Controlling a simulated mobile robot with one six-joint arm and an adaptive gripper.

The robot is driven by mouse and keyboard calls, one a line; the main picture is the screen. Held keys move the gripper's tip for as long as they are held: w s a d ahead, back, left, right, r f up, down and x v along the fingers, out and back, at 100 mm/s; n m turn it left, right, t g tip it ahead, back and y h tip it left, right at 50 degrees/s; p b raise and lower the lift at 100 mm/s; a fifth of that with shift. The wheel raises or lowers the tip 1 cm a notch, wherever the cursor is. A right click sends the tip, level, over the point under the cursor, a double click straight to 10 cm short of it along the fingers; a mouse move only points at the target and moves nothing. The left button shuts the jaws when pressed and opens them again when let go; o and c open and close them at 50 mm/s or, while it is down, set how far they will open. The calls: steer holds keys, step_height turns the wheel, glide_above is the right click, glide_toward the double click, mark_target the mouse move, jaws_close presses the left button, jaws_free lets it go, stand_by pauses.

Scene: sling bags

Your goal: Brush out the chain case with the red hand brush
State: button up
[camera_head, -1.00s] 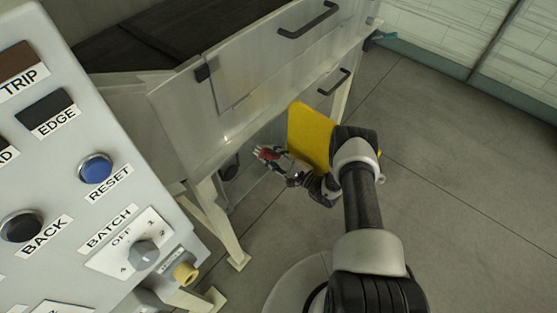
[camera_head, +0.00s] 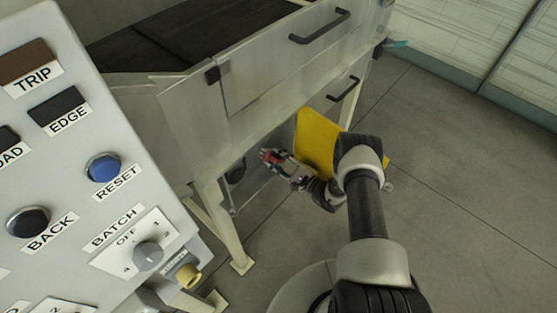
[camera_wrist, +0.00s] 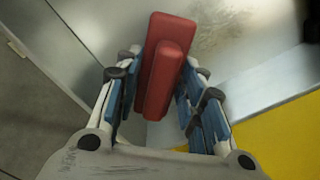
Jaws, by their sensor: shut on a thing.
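My gripper (camera_head: 281,163) is shut on the red hand brush (camera_wrist: 163,62). In the wrist view the brush's red body stands between the two blue-padded fingers; its bristles are hidden. In the head view only a small red patch of the brush (camera_head: 270,156) shows at the fingertips. The gripper is low beside the metal machine, left of a yellow panel (camera_head: 319,143). A grey metal surface (camera_wrist: 232,40) with a brownish smudge lies behind the brush in the wrist view. I cannot tell for sure whether this is inside the chain case, or whether the brush touches it.
A control panel (camera_head: 75,165) with buttons fills the left. The machine's clear guards with black handles (camera_head: 319,27) are above my gripper, and a pale leg (camera_head: 222,225) stands to its left. Open grey floor (camera_head: 460,190) lies to the right.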

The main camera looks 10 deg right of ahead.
steer(key=shift+b+x, duration=0.4)
steer(key=shift+x, duration=0.4)
steer(key=shift+r, duration=0.15)
steer(key=shift+s+r+p, duration=0.1)
steer(key=shift+r+p, duration=1.15)
steer(key=shift+r, duration=0.4)
steer(key=shift+r+p, duration=1.3)
steer(key=shift+r, duration=0.95)
step_height(320, 180, up, 6)
steer(key=p, duration=0.3)
steer(key=shift+f, duration=0.2)
steer(key=shift+f, duration=0.1)
